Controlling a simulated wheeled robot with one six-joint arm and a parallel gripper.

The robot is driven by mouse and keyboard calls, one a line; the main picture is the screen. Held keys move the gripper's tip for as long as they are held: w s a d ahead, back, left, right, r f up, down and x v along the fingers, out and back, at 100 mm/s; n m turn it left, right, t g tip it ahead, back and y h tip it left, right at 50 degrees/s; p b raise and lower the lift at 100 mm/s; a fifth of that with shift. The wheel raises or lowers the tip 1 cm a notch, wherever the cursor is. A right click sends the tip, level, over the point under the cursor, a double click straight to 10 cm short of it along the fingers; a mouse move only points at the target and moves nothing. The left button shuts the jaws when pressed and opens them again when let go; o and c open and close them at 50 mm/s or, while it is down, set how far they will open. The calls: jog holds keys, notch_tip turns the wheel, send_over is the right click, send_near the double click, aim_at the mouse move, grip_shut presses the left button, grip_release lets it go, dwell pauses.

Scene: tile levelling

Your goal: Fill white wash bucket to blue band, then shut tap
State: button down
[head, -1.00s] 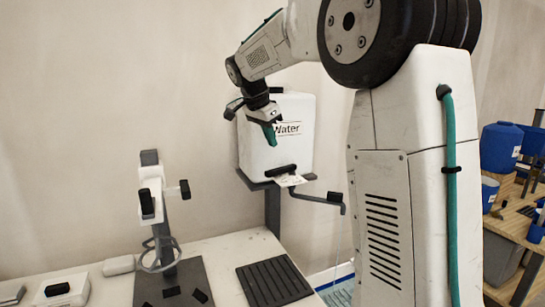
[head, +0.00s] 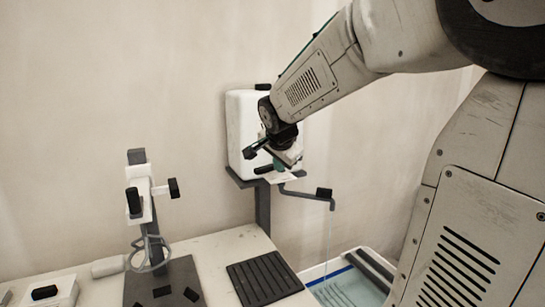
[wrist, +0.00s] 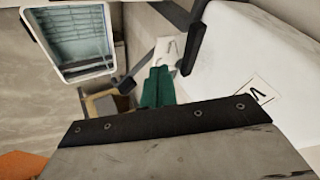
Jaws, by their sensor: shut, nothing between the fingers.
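A white water tank (head: 240,125) sits on a grey wall bracket, partly hidden by my arm. Below it a grey spout (head: 300,194) runs right to a black block (head: 323,192); a thin stream falls from its end. Beneath is a white-rimmed rectangular tub (head: 318,270) with blue inside the rim, partly hidden by my body. The tub also shows in the wrist view (wrist: 112,50). My gripper (head: 280,166) is shut and empty at the tank's lower front. Its teal fingers (wrist: 158,90) are beside a black handle (wrist: 195,45) and a white label; contact is unclear. Water level is unclear.
A grey stand with a white clamp (head: 145,205) and looped cable stands on the bench at left. A black ribbed mat (head: 262,280) lies right of it. White boxes are at the lower left. The wall is close behind the tank.

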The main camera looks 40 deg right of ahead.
aim_at(264, 168)
jog(key=x, duration=0.4)
jog(key=shift+s, duration=0.1)
jog(key=w, duration=0.2)
jog(key=shift+w, duration=1.1)
jog(key=shift+w+a, duration=0.2)
jog(key=shift+w, duration=0.35)
jog(key=shift+w+a, duration=0.2)
jog(key=shift+w, duration=0.35)
jog(key=shift+s, duration=0.1)
